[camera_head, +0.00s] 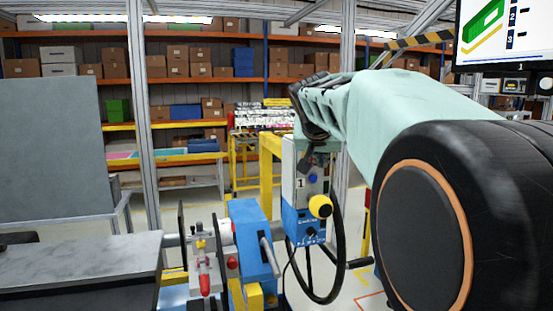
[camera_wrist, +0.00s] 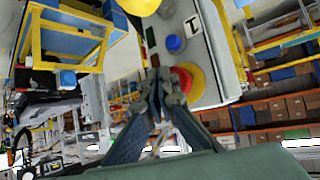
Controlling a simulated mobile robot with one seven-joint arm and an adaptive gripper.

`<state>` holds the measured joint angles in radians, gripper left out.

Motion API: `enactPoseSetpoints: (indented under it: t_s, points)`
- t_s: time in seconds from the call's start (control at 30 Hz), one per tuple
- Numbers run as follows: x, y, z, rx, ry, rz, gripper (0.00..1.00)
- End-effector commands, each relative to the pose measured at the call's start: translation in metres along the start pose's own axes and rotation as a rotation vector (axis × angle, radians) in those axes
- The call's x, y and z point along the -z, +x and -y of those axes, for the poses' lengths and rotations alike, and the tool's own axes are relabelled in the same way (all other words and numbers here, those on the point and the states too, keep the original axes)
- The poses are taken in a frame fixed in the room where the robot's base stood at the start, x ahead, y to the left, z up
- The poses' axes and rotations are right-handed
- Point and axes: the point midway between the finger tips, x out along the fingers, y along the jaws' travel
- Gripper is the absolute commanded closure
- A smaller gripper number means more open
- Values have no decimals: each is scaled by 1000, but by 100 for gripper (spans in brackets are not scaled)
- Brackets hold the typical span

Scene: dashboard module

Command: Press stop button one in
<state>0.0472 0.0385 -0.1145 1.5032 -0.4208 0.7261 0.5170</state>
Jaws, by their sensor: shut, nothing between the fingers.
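The control box (camera_head: 300,215) marked "1" stands in the middle of the head view. Stop button one, a red button on a round yellow collar (camera_wrist: 198,84), shows in the wrist view, partly covered by my fingers. In the head view my gripper hides it. My gripper (camera_head: 311,152) reaches down to the upper part of the box; its fingertips (camera_wrist: 166,76) are together and empty, overlapping the red button's left side. I cannot tell whether they touch it or whether it is pressed in.
A blue button (camera_wrist: 175,44) and a yellow round knob (camera_head: 320,206) sit on the same box face. A black handwheel (camera_head: 338,250) is beside the box. A blue machine with a clamp (camera_head: 250,235) stands left. Shelves with boxes are behind.

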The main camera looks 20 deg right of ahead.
Motion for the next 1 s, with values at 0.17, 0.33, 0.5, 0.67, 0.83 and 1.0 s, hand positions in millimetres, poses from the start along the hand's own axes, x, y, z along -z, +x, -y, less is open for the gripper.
enactPoseSetpoints:
  t_s: [0.17, 0.33, 0.5, 0.67, 0.83, 1.0]
  points:
    - [1, 1, 1, 0, 0, 0, 100]
    - [3, 3, 2, 0, 0, -1, 100]
    - [3, 3, 3, 0, 0, -1, 100]
    - [1, 1, 1, 0, 1, -2, 100]
    - [-4, -5, -4, 0, 1, -2, 100]
    - [-6, -8, -6, 0, 0, -1, 100]
